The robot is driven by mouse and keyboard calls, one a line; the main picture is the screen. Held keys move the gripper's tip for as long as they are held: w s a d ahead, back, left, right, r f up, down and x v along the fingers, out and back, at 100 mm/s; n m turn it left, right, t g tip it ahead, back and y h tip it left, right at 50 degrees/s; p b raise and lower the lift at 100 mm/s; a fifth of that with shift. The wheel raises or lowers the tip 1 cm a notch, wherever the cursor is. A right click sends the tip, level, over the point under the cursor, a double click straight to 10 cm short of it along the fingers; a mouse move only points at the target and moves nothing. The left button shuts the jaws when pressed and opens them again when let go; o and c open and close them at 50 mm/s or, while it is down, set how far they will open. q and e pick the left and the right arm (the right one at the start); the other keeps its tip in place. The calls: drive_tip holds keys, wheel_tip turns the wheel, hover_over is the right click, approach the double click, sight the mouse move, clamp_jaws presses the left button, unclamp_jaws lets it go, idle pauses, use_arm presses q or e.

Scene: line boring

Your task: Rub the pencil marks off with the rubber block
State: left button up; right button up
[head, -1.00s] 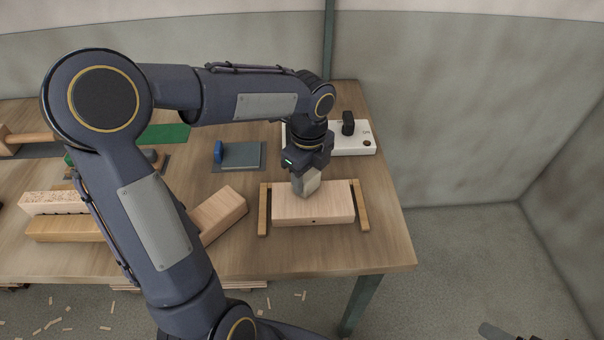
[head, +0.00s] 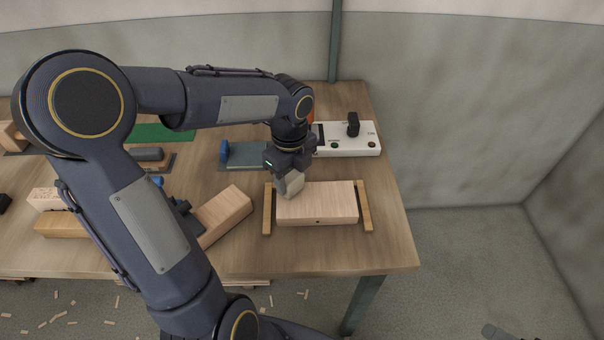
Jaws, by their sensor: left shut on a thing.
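The pale wooden workpiece (head: 325,204) lies on the table between two wooden strips, with a small dark hole in its front face. My left gripper (head: 289,178) is shut on the pale grey rubber block (head: 292,187). The block is tilted, with its lower end at the left part of the workpiece's top; I cannot tell whether it touches. No pencil marks can be made out on the top, and the block covers part of it. Only a small dark part at the bottom right edge may belong to my right gripper; its jaws cannot be read.
A white control box (head: 349,149) with a black knob stands behind the workpiece. A grey plate with a blue end (head: 224,151) lies behind left. A wooden block (head: 224,213) lies to the left, partly behind my arm. The table's right edge is close by.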

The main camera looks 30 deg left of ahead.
use_arm(q)
drive_tip(key=shift+s+a, duration=0.1)
drive_tip(key=shift+a, duration=0.05)
idle(0.3)
drive_tip(key=shift+w+d, duration=0.45)
drive_tip(key=shift+d, duration=0.25)
drive_tip(key=shift+w+d, duration=0.4)
drive_tip(key=shift+d, duration=0.35)
drive_tip(key=shift+w+d, duration=0.45)
drive_tip(key=shift+d, duration=0.25)
drive_tip(key=shift+a, duration=0.1)
drive_tip(key=shift+s+a+p, duration=0.4)
drive_tip(key=shift+s+a, duration=0.25)
drive_tip(key=shift+a, duration=0.35)
drive_tip(key=shift+s+a+p, duration=0.35)
drive_tip(key=shift+s+a, duration=0.25)
drive_tip(key=shift+a, duration=0.4)
